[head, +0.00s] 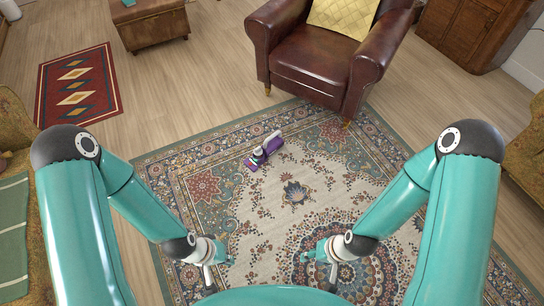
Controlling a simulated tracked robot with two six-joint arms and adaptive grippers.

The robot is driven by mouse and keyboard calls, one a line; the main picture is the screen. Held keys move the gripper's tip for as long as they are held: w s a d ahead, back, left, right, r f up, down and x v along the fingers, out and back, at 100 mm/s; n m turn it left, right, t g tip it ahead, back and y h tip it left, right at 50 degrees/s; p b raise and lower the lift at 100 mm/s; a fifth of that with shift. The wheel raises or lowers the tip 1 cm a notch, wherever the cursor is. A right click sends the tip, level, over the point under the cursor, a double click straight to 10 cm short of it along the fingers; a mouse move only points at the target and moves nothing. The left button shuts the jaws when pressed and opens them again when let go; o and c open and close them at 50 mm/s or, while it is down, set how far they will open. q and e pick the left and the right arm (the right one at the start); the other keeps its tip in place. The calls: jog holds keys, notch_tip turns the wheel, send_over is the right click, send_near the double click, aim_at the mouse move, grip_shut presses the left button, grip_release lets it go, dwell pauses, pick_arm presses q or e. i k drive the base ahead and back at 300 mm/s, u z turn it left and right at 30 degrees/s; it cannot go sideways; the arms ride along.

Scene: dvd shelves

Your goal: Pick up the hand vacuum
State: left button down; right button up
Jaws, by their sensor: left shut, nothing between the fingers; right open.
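The hand vacuum (263,151), purple with white and dark parts, lies on the patterned rug (330,190) in the head view, a little in front of the leather armchair. Nothing touches it. My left gripper (230,254) is below and left of it in the picture, shut and empty. My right gripper (304,256) is below and right of it, open and empty. Both grippers are well apart from the vacuum and small in the view.
A brown leather armchair (309,67) with a yellow cushion (343,14) stands behind the vacuum. A red rug (78,84) and a brown ottoman (152,26) are at the upper left. A wooden cabinet (476,28) is at the upper right. The rug around the vacuum is clear.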

aim_at(274, 142)
jog(key=k, duration=1)
jog(key=z, duration=0.5)
jog(key=i, duration=1.15)
jog(key=z, duration=0.45)
jog(key=i, duration=1.35)
jog(key=u, duration=0.95)
jog(key=i, duration=0.95)
jog(key=u, duration=0.75)
jog(key=k, duration=0.75)
jog(key=u, duration=0.2)
jog(key=i, duration=0.55)
